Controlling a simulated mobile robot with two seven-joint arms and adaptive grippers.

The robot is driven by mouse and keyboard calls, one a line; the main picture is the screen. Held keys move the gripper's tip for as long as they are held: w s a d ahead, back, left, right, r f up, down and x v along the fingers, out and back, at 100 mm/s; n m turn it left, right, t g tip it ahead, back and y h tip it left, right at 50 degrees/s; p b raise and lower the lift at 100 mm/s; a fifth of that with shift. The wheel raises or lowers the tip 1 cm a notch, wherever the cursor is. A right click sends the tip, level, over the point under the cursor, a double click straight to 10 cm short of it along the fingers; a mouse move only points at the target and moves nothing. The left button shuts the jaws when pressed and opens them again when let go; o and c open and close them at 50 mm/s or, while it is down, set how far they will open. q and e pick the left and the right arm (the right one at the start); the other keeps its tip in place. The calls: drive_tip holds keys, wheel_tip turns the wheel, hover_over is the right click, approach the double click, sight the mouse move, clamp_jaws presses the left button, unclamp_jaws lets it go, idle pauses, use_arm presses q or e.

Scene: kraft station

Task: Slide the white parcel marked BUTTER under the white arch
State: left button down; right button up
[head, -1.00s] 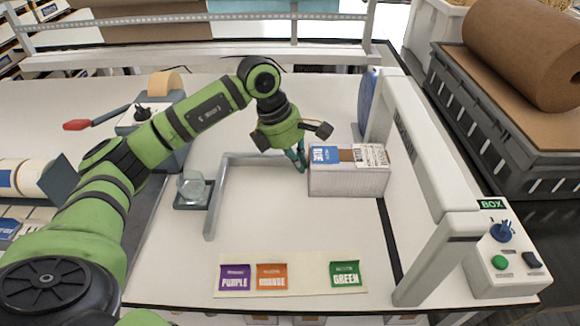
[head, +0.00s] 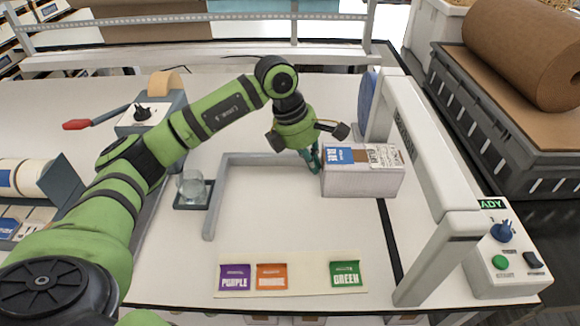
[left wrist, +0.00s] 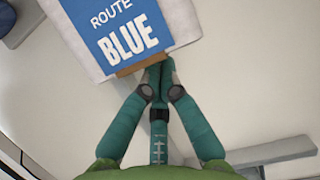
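A white parcel (head: 362,184) lies on the table, left of the white arch (head: 422,150), its right end over the black line. It has a blue label, brown tape and a printed white label; I cannot read BUTTER on it. In the left wrist view the parcel (left wrist: 88,62) shows a blue ROUTE BLUE label. The arch spans front to back on two posts. My left gripper (head: 316,168) is at the parcel's left end, fingers together and seemingly touching it. The left wrist view shows the closed fingertips (left wrist: 158,75) at the taped edge. My right gripper is not in view.
A grey angled rail (head: 217,190) lies left of the parcel. A strip with purple, orange and green labels (head: 312,277) lies in front. A control box (head: 505,262) with a green button stands right of the arch. The table between strip and parcel is clear.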

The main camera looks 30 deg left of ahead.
sight(330, 156)
use_arm(q)
drive_tip(key=shift+d, duration=0.1)
drive_tip(key=shift+w+d, duration=0.3)
drive_tip(key=shift+d, duration=0.35)
drive_tip(key=shift+w+d, duration=0.3)
drive_tip(key=shift+d, duration=0.35)
drive_tip(key=shift+w+d+b, duration=0.3)
drive_tip(key=shift+w+d, duration=0.05)
drive_tip(key=shift+d, duration=0.35)
drive_tip(key=shift+a, duration=0.1)
drive_tip(key=shift+s+a, duration=0.5)
drive_tip(key=shift+a, duration=0.3)
drive_tip(key=d+p+v, duration=0.1)
drive_tip(key=p+v, duration=0.4)
drive_tip(key=v, duration=0.5)
drive_tip(key=shift+w+r, duration=0.35)
